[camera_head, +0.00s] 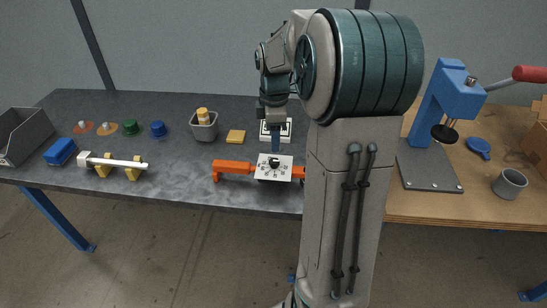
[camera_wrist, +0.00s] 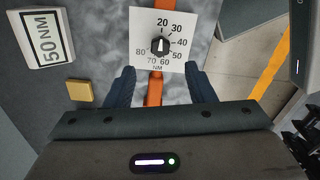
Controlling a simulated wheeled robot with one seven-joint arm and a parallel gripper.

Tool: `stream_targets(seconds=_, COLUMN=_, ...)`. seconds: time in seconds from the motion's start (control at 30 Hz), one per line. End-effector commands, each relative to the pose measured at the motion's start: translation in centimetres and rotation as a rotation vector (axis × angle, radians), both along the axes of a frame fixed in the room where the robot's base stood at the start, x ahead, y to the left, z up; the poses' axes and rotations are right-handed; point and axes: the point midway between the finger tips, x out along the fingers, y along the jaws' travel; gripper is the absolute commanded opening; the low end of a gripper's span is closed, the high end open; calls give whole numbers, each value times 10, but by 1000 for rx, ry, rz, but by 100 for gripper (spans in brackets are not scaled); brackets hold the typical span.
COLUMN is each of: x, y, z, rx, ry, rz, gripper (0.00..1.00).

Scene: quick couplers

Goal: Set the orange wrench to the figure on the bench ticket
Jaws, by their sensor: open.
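The orange wrench (camera_head: 235,166) lies on the dark bench top, and its orange bar (camera_wrist: 154,90) shows in the wrist view. A white dial plate (camera_head: 284,174) sits at it, marked 20 to 80 NM; it fills the top middle of the wrist view (camera_wrist: 178,15). The black knob's (camera_wrist: 160,46) white mark points up, towards 20. The bench ticket (camera_wrist: 45,40) reads 50 NM; it is partly hidden in the head view (camera_head: 285,130). My gripper (camera_wrist: 161,69) is open and empty, its fingers apart on either side of the orange bar, just short of the knob.
A yellow block (camera_head: 236,136) and a grey cup (camera_head: 204,126) with yellow pieces stand left of the ticket. A white shaft (camera_head: 125,163) rests on yellow supports further left. A blue press (camera_head: 452,95) stands on the wooden table at right. My arm hides the bench's right end.

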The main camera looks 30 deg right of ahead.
Motion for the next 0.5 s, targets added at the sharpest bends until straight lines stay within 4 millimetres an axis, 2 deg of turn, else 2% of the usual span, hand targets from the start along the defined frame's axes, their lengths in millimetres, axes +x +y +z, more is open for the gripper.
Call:
stream_targets(seconds=0.03, x=-1, y=0, z=-13, rx=2, ry=5, rz=-1, gripper=49)
stream_targets(seconds=0.2, x=-1, y=0, z=-47, rx=2, ry=4, rz=-1, gripper=49)
stream_targets(seconds=0.4, x=0, y=0, z=-72, rx=0, ry=2, rz=-2, gripper=49)
stream_targets(seconds=0.5, x=0, y=0, z=-78, rx=-1, ry=0, rz=-2, gripper=49)
